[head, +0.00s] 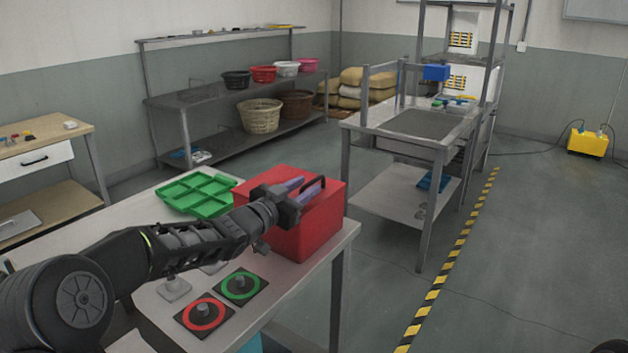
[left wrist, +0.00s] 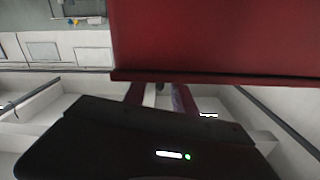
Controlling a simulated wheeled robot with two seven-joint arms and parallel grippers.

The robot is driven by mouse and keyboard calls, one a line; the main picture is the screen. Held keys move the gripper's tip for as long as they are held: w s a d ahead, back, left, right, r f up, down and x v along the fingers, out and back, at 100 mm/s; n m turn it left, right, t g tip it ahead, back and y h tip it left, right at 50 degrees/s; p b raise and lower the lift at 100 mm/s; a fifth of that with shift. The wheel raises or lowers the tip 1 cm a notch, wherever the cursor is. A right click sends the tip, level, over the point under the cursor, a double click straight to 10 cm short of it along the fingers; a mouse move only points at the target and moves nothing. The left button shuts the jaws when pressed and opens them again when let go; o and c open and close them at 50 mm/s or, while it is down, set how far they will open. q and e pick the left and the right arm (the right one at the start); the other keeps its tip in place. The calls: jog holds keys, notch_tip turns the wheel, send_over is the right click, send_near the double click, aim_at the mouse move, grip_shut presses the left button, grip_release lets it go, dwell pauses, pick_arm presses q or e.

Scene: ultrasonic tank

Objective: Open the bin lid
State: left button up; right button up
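The bin is a red box (head: 305,231) on the near table. Its red lid (head: 262,179) appears closed, lying flat on top, with a black arched handle (head: 316,188). My left gripper (head: 298,188) reaches over the lid from the left, its fingers beside the handle. The fingers look apart; I cannot tell whether they touch the handle. In the left wrist view, the red bin (left wrist: 220,38) fills the upper right, and the two fingers (left wrist: 160,97) show with a gap between them. The handle is not clear there. My right gripper is not in view.
A green divided tray (head: 197,193) lies left of the bin. A red-ringed pad (head: 204,316) and a green-ringed pad (head: 240,287) lie in front of it. The table's right edge is close to the bin. Floor is open beyond, towards another workbench (head: 405,150).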

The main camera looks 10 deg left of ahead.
aim_at(320, 177)
pick_arm(q)
jog(key=x, duration=0.4)
jog(key=shift+d+p, duration=0.1)
jog(key=shift+p, duration=0.2)
jog(key=shift+c, duration=0.4)
grip_shut()
jog(key=shift+r, duration=0.1)
dwell(0.6)
